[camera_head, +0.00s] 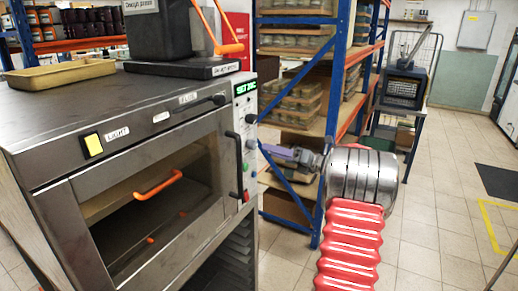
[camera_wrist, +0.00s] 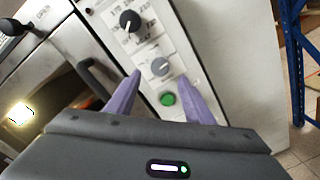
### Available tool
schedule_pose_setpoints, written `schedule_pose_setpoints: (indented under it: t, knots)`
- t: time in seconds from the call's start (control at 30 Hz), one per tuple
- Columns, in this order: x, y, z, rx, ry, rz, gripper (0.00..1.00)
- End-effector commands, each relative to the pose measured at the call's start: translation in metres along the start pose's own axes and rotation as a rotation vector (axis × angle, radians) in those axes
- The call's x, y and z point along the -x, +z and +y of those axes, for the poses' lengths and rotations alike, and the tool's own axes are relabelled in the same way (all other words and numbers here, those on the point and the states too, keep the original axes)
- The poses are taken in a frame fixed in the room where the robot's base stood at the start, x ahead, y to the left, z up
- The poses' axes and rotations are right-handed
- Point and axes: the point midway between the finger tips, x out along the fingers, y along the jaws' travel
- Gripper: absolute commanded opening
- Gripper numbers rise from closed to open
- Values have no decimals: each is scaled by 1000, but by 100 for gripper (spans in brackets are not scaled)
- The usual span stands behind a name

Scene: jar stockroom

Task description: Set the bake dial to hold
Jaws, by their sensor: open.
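The oven's control panel (camera_wrist: 190,55) fills the middle of the wrist view. It carries a black dial (camera_wrist: 130,21) with printed marks around it, a smaller grey dial (camera_wrist: 160,67) and a green button (camera_wrist: 168,99). The print is too small to tell which dial is the bake dial or where it points. My gripper (camera_wrist: 160,74) is open and empty; its two purple fingers point at the panel, with the grey dial between their tips in the picture. I cannot tell whether they touch it. In the head view my gripper (camera_head: 268,148) is right of the panel (camera_head: 246,130).
A blue-and-orange shelf rack (camera_head: 335,95) with jars stands close behind my arm. The tiled floor (camera_head: 430,235) at right is mostly clear.

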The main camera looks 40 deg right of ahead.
Motion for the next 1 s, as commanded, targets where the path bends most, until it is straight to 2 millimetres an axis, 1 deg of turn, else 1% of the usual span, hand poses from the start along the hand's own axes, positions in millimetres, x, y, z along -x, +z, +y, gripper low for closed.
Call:
schedule_pose_setpoints:
  t: [0.03, 0.2, 0.4, 0.53, 0.8, 1.0]
  knots:
    - [-9, 0, 1, 1, 2, 1, 48]
    - [-35, -1, 1, 1, 2, 2, 48]
    - [-57, 0, 0, 1, 1, 0, 48]
    - [-62, 1, 0, 1, 0, -1, 48]
    - [-63, 1, 0, 1, 0, -1, 48]
    - [-62, 1, 0, 1, 0, -1, 34]
